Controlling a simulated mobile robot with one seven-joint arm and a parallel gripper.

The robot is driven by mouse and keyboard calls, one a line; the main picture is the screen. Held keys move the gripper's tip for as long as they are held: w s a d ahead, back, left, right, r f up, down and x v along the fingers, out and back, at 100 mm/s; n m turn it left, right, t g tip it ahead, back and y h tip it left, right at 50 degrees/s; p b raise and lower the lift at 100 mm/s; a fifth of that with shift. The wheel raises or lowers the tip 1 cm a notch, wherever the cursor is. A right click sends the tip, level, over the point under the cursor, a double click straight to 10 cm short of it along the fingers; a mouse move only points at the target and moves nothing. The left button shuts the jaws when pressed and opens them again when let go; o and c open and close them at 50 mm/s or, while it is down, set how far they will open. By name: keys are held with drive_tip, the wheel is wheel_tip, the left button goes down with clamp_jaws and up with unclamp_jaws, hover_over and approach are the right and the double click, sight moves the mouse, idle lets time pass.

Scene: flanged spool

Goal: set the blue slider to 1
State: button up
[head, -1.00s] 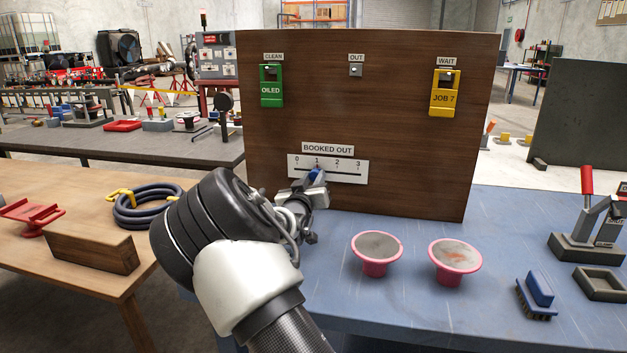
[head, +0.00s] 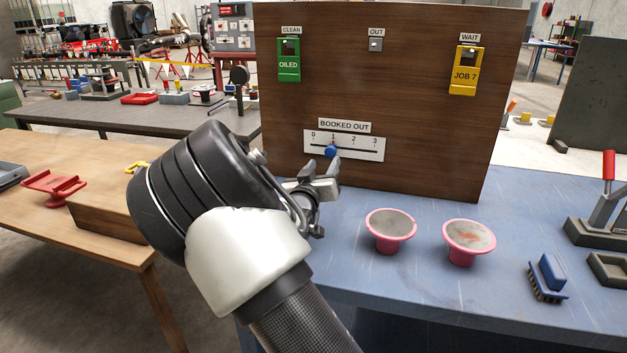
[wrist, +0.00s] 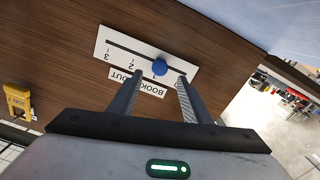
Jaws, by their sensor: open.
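The blue slider (head: 331,151) is a round knob on the white BOOKED OUT scale (head: 372,152), which is marked 0 to 3 on the wooden board. In the head view the knob sits just under the 1 mark. My gripper (head: 325,170) is open and empty, just below and in front of the scale. It appears apart from the knob.
A green OILED tag (head: 289,66) and a yellow JOB 7 tag (head: 464,75) hang on the board. Two pink-rimmed spools (head: 390,230) and a blue brush (head: 548,280) stand on the blue table, right of my arm.

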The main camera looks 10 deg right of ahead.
drive_tip(key=p+v, duration=0.1)
drive_tip(key=v, duration=0.9)
drive_tip(key=s+d+r+n+g+y, duration=0.15)
drive_tip(key=s+g, duration=0.25)
drive_tip(key=s, duration=0.8)
drive_tip(key=s+d+r+g+y, duration=0.3)
drive_tip(key=s, duration=0.8)
drive_tip(key=s+d+r+g+y, duration=0.2)
drive_tip(key=s+g, duration=0.2)
drive_tip(key=s, duration=0.8)
wheel_tip(320, 180, up, 21)
drive_tip(key=p, duration=2.2)
drive_tip(key=shift+w+a, duration=0.2)
drive_tip(key=shift+a, duration=0.2)
